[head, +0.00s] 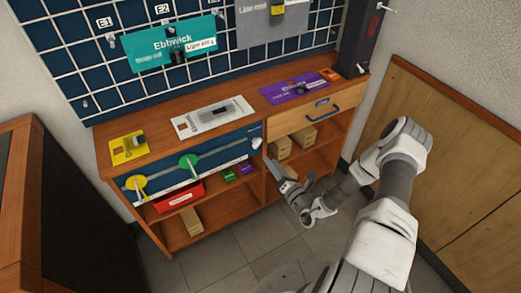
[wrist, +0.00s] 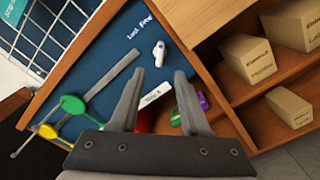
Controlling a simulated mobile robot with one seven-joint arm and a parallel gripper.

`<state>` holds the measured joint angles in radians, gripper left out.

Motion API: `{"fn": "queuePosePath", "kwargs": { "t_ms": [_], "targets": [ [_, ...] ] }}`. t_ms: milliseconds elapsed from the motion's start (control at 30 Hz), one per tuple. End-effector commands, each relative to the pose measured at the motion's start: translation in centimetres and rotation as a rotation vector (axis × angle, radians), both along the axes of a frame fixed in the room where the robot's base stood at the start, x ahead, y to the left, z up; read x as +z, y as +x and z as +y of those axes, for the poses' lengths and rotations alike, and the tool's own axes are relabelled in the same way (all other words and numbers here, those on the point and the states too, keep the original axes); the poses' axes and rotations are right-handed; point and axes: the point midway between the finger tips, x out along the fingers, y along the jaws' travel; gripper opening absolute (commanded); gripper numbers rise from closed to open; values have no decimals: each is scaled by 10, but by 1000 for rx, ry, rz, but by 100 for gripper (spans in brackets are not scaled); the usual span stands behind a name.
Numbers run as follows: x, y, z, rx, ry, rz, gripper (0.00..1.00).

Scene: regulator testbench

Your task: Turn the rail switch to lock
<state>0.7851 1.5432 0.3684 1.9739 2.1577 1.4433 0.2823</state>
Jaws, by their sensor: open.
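A small white knob (wrist: 159,53), which looks like the rail switch, sits at one end of the blue front panel (head: 215,155). In the head view the knob (head: 256,142) is at the panel's right end. Small white lettering (wrist: 139,28) is beside it, too blurred to read surely. A grey rail (wrist: 112,76) runs along the panel, with a green disc (wrist: 73,104) and a yellow disc (wrist: 48,131). My gripper (wrist: 159,76) is open and empty, its fingers pointing toward the knob without visibly touching it. In the head view my gripper (head: 270,165) is just right of and below the knob.
The wooden bench (head: 235,102) carries yellow, white and purple plates. Open floor (head: 225,260) lies in front.

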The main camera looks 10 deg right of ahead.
Motion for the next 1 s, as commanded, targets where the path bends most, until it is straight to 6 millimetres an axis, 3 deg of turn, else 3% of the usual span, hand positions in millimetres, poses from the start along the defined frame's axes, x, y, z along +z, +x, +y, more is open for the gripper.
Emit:
{"fn": "queuePosePath", "kwargs": {
  "t_ms": [200,400,833,1000],
  "targets": [
    [-1,45,15,4,-2,-3,46],
    [-1,71,24,2,-1,-1,46],
    [0,81,27,1,0,0,46],
    [0,81,27,1,0,0,17]
  ]
}}
